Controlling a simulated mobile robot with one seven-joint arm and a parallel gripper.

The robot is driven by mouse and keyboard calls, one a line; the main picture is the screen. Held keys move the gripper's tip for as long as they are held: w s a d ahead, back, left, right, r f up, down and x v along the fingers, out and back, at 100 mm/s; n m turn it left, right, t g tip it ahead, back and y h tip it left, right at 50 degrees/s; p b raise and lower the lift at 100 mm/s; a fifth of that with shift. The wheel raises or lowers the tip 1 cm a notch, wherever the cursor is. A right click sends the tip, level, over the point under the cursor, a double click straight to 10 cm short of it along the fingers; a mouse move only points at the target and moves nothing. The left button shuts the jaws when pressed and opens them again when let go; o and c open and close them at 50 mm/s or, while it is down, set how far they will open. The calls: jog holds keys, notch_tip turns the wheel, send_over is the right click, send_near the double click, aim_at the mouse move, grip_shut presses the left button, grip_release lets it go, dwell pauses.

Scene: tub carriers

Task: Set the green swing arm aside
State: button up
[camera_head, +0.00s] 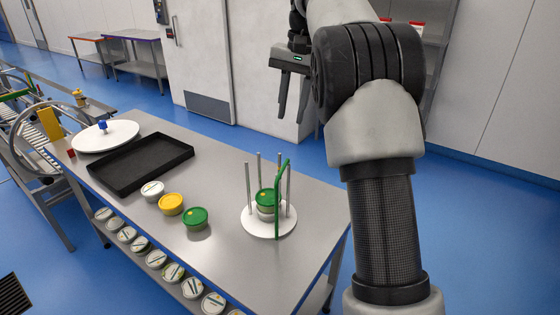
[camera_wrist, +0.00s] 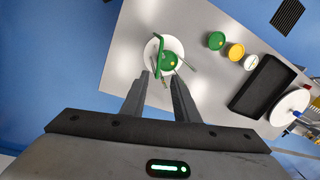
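The green swing arm (camera_head: 283,190) is a thin green bar on a tub carrier. The carrier has a round white base (camera_head: 256,229) and several grey upright posts (camera_head: 248,185), and stands near the table's right end. A green-lidded tub (camera_head: 266,196) sits among the posts, partly hidden by the bar. In the wrist view the swing arm (camera_wrist: 158,50) runs over the white base beside the green lid (camera_wrist: 169,61). My gripper (camera_head: 291,118) is open and empty, raised above and beyond the carrier, apart from it. Its fingers (camera_wrist: 160,78) point toward the carrier in the wrist view.
On the grey table (camera_head: 228,258) stand a green tub (camera_head: 196,218), a yellow tub (camera_head: 171,204) and a white tub (camera_head: 153,191). A black tray (camera_head: 140,162) and a white disc with a blue knob (camera_head: 105,136) lie farther left. Several tubs fill the lower shelf.

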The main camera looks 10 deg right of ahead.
aim_at(282, 170)
jog(key=f, duration=0.5)
jog(key=a+f+b, duration=0.1)
jog(key=f, duration=0.5)
jog(key=w+a+f, duration=0.1)
jog(key=f, duration=0.4)
jog(key=shift+f+b, duration=0.3)
grip_shut()
